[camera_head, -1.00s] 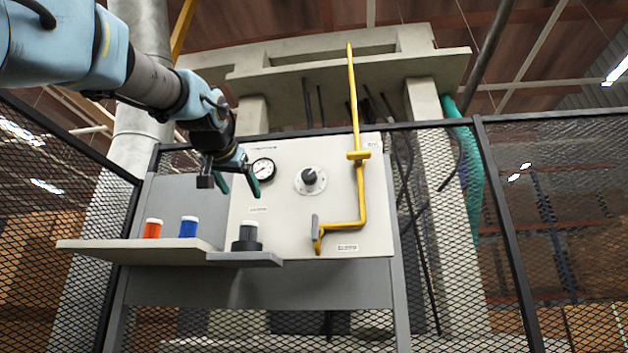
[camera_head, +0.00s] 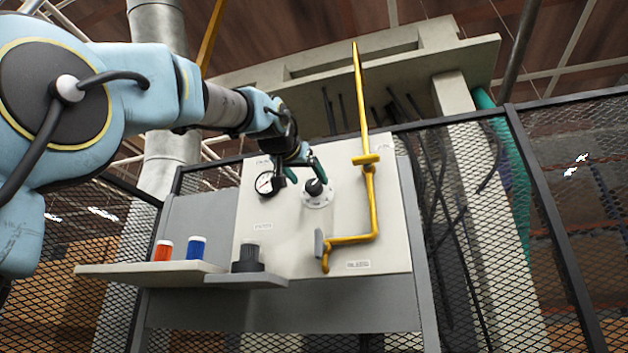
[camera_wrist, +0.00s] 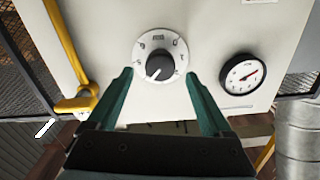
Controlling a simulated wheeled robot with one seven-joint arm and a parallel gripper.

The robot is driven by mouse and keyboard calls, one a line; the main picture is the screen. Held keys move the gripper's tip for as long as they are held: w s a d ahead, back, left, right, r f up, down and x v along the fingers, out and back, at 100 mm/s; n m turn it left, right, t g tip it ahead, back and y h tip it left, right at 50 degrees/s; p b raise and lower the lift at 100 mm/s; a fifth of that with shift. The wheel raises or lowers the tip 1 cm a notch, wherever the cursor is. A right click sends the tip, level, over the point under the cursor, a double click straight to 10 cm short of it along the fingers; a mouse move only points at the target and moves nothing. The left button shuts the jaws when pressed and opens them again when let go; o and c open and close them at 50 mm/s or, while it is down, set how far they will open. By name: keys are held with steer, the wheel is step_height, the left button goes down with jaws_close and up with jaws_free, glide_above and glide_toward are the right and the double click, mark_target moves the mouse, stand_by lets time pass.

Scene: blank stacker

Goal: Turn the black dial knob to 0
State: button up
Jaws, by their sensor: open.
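The black dial knob (camera_head: 314,187) sits on a round white dial plate on the pale panel (camera_head: 270,225). In the wrist view the knob (camera_wrist: 159,67) shows a white pointer line toward the lower left in that picture; the plate's marks are too small to read surely. My gripper (camera_head: 302,174) is open in front of the panel, close to the dial. In the wrist view its two green fingers (camera_wrist: 160,75) reach toward the left and right sides of the dial plate, with the knob between their tips. I see no clear contact with the knob.
A pressure gauge (camera_head: 267,183) is left of the dial. A yellow pipe with a valve (camera_head: 366,160) runs to its right. Mesh fencing surrounds the panel.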

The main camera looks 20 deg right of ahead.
mark_target(312, 185)
steer(key=shift+p+x, duration=0.7)
steer(key=shift+x, duration=1.55)
jaws_close()
